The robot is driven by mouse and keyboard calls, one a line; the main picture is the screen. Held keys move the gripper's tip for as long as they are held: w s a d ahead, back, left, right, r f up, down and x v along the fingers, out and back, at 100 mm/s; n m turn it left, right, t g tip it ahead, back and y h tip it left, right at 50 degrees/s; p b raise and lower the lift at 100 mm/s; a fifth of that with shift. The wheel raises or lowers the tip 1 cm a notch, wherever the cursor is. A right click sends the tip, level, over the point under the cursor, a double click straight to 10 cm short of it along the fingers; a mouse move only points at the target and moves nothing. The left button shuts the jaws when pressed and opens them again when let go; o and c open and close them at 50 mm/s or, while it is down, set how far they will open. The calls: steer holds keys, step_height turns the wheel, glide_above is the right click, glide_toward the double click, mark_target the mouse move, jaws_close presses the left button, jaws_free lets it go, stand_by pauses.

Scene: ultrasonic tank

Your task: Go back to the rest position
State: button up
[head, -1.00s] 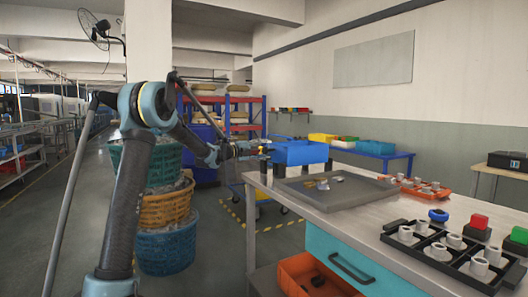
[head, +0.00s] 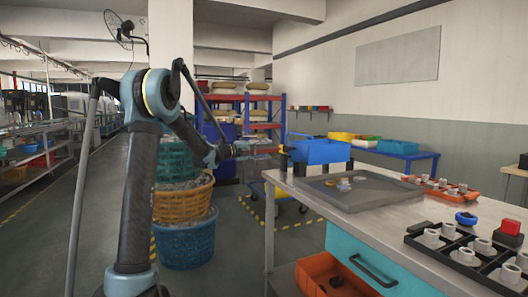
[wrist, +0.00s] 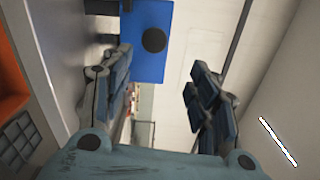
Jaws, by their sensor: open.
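My arm rises at the left of the head view and bends over toward the right. A blue surface with a dark round spot (wrist: 143,40) shows beyond the left finger.
The grey workbench (head: 300,187) at right holds a shallow grey tray (head: 385,196), a black divided tray (head: 418,243) with white cups, and red and blue buttons. An orange drawer bin (head: 312,275) is below. Stacked baskets (head: 185,240) stand behind my arm. The left aisle floor is free.

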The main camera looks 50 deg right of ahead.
steer(key=shift+w+a, duration=0.1)
stand_by(0.3)
steer(key=w+a+f+m+t+y, duration=0.25)
steer(key=a+m, duration=0.25)
steer(key=a, duration=0.7)
steer(key=w+a+f+m+t+y, duration=0.1)
steer(key=a+f+m+t+y, duration=0.3)
steer(key=a, duration=0.9)
steer(key=w+a+f+m+t, duration=0.15)
steer(key=a+m, duration=0.45)
steer(key=a, duration=0.6)
steer(key=s+a+f+m+y, duration=0.3)
steer(key=s+a+f+m, duration=0.2)
steer(key=a, duration=0.7)
steer(key=s+a+f+m+t+y, duration=0.1)
steer(key=s+a+f+m+y, duration=0.2)
steer(key=a+f, duration=0.6)
steer(key=s+a+f+m+y, duration=0.4)
steer(key=s+a+f+m, duration=0.2)
steer(key=a, duration=1)
steer(key=shift+s+a+f+m+t, duration=0.3)
steer(key=shift+s+f, duration=0.15)
steer(key=shift+f, duration=0.1)
steer(key=c, duration=0.4)
steer(key=shift+d, duration=0.1)
steer(key=shift+c, duration=0.5)
